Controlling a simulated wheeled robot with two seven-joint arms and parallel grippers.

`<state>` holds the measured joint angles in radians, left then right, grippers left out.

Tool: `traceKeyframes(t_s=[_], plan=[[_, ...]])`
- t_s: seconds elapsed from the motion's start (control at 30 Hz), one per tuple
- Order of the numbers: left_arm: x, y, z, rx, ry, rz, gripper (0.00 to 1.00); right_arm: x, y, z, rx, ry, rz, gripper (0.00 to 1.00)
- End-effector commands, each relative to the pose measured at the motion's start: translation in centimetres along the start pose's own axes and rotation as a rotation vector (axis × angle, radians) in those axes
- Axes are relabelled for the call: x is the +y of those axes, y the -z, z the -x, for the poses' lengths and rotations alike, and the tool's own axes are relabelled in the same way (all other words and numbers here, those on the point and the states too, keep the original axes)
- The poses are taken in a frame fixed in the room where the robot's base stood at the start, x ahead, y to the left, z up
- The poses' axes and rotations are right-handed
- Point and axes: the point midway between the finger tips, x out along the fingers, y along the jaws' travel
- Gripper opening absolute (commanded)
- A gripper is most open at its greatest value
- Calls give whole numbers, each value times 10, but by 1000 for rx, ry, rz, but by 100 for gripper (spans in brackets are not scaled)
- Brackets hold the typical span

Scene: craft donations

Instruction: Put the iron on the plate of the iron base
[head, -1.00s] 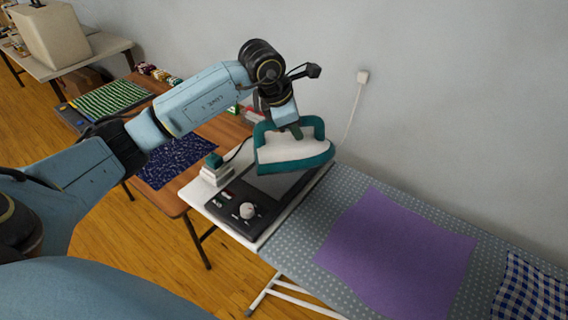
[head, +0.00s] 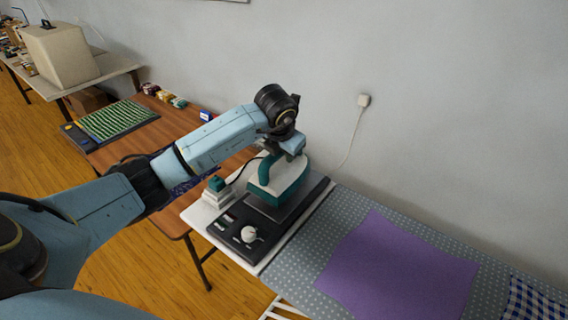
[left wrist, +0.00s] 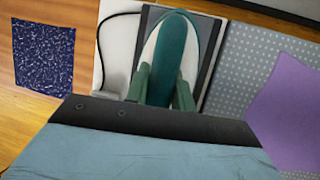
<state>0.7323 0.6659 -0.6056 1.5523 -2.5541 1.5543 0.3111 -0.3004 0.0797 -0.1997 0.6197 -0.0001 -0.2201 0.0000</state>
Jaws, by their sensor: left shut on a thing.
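The teal and white iron (head: 279,181) is in my left gripper (head: 284,152), whose jaws are shut on its handle. In the left wrist view the iron (left wrist: 172,42) shows from above, with the gripper fingers (left wrist: 160,85) on either side of the teal handle. The iron is over the grey plate (head: 283,208) of the dark iron base (head: 237,238); a narrow part of the plate shows beside and below it. I cannot tell whether its sole touches the plate. My right gripper is not in view.
A white block with a teal top (head: 217,190) and a cord stand left of the base. The ironing board (head: 311,229) with a purple cloth (head: 396,266) extends right. A wooden table (head: 150,132) with a green striped mat (head: 118,121) lies left. The wall is behind.

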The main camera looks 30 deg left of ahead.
Motion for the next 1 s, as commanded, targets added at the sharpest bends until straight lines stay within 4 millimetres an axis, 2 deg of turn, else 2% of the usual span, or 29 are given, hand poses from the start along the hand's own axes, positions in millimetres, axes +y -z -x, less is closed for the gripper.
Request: traceKeyframes(t_s=[0.13, 0.37, 0.7, 0.73, 0.9, 1.0], plan=[[-1, 2, -7, -6, 0, 1, 0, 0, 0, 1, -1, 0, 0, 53], [-7, 11, -31, -7, 0, 1, 0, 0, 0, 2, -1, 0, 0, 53], [-7, 12, -34, -9, -1, 0, 0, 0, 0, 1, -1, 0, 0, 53], [-8, 15, -36, -1, 0, -1, 26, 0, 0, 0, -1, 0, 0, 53], [-8, 15, -36, -1, 0, -1, 46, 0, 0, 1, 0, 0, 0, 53], [-8, 15, -36, -1, 0, -1, 46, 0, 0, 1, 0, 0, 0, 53]])
